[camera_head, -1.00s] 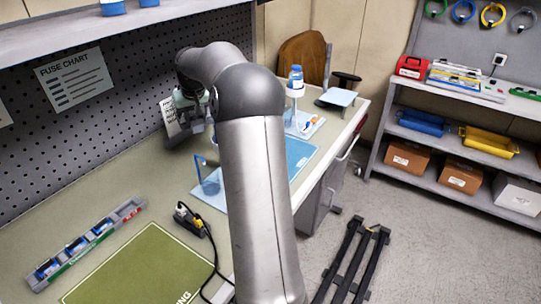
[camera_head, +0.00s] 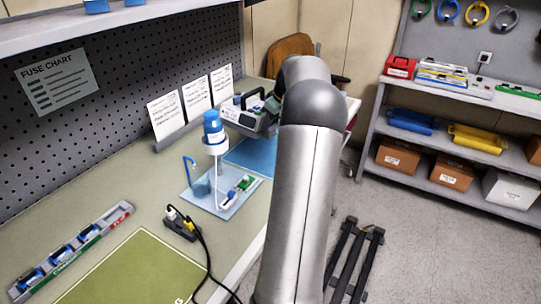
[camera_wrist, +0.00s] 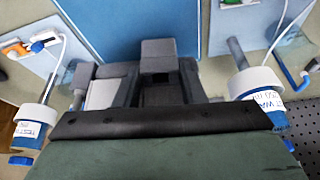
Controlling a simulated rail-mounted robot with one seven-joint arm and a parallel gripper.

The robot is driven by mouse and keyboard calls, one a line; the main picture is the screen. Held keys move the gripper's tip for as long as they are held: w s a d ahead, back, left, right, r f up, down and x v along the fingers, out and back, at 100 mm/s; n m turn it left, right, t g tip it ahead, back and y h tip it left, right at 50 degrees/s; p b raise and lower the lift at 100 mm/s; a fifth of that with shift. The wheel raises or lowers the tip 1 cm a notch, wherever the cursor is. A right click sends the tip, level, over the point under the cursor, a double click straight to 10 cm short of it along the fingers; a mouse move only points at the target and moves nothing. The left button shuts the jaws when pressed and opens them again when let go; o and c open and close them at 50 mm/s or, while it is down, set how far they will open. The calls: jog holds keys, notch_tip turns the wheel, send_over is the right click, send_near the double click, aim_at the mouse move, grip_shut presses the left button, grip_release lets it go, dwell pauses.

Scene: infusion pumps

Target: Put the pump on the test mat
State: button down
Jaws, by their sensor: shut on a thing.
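The pump (camera_head: 243,117) is a grey and white box in the head view, behind the blue bottle. My gripper (camera_head: 270,106) is shut on it, with my arm hiding the right side. The blue test mat (camera_head: 250,154) lies on the bench below and in front of the pump; my arm covers its right part. The pump looks raised, but its exact gap to the mat cannot be told. In the wrist view, grey pump parts (camera_wrist: 160,65) show beyond a black strip, with the blue mat (camera_wrist: 130,22) behind them.
A pale blue tray (camera_head: 195,203) with a white stand and blue-capped bottle (camera_head: 213,126) is just nearer than the mat. The wrist view shows bottles (camera_wrist: 38,118) on both sides. A power strip (camera_head: 181,224), green mat (camera_head: 130,275) and fuse rack (camera_head: 75,250) lie nearer.

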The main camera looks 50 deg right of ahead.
jog(key=shift+n+y, duration=0.3)
jog(key=shift+n, duration=0.5)
jog(key=shift+s+d+f+p, duration=0.15)
jog(key=shift+s+d+f, duration=0.4)
jog(key=shift+f, duration=1.25)
jog(key=shift+s+d+f+p, duration=0.2)
jog(key=shift+s+f, duration=0.65)
jog(key=shift+f, duration=1)
jog(key=shift+s+d+f+p, duration=0.15)
jog(key=shift+s+d+f, duration=0.4)
jog(key=shift+f, duration=1.25)
jog(key=c, duration=0.9)
grip_release()
jog(key=shift+s+a+f, duration=0.15)
jog(key=shift+s+a, duration=0.05)
jog(key=shift+a, duration=0.05)
